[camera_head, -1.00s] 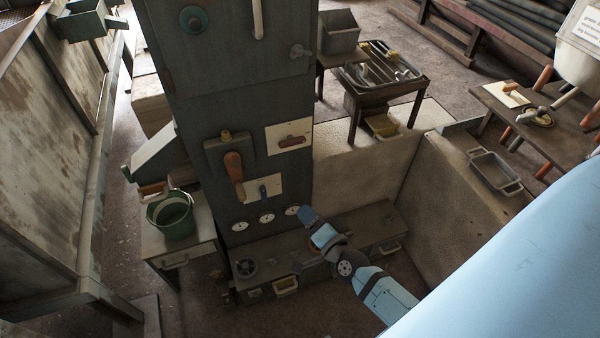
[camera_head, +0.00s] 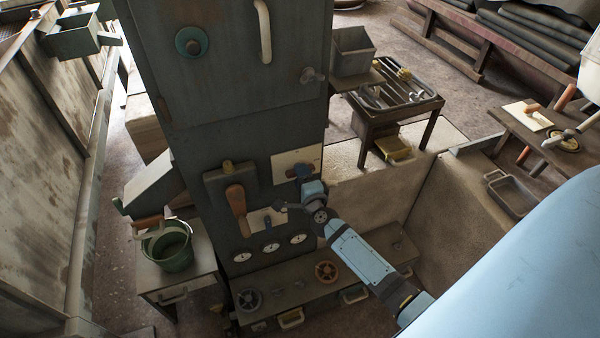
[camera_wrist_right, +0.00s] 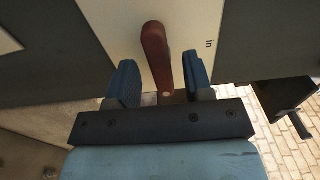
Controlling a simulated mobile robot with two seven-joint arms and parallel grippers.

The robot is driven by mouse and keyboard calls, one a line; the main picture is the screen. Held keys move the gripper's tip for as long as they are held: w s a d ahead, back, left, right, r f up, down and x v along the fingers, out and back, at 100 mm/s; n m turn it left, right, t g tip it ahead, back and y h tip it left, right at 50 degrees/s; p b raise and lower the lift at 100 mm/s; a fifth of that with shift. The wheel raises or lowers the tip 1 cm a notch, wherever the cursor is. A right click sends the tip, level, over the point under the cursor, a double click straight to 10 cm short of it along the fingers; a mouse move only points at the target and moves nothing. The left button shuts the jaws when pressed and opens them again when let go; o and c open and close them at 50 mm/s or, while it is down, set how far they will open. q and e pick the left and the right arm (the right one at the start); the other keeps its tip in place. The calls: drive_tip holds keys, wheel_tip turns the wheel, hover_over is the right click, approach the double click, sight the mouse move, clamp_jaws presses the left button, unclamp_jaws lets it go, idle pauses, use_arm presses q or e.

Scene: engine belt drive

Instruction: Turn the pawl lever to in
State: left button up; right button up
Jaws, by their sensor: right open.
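The pawl lever, a red-brown handle, shows in the right wrist view (camera_wrist_right: 155,52) on a cream plate (camera_wrist_right: 118,22). The word "in" is printed to the right of the lever. The plate also shows on the dark cabinet in the head view (camera_head: 283,160); my right gripper hides most of the lever there. My right gripper (camera_wrist_right: 160,85) is open, with one blue finger on each side of the lever's lower part. Gaps show between the fingers and the lever. The right gripper also shows in the head view (camera_head: 302,172). My left gripper is out of view.
A larger brown-handled lever (camera_head: 236,200) sits left of the plate. A green bucket (camera_head: 170,248) stands at left.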

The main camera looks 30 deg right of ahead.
drive_tip(key=shift+w+d, duration=0.2)
drive_tip(key=shift+w, duration=0.45)
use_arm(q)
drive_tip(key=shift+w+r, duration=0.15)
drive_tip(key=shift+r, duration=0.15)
use_arm(e)
drive_tip(key=shift+w, duration=0.1)
clamp_jaws()
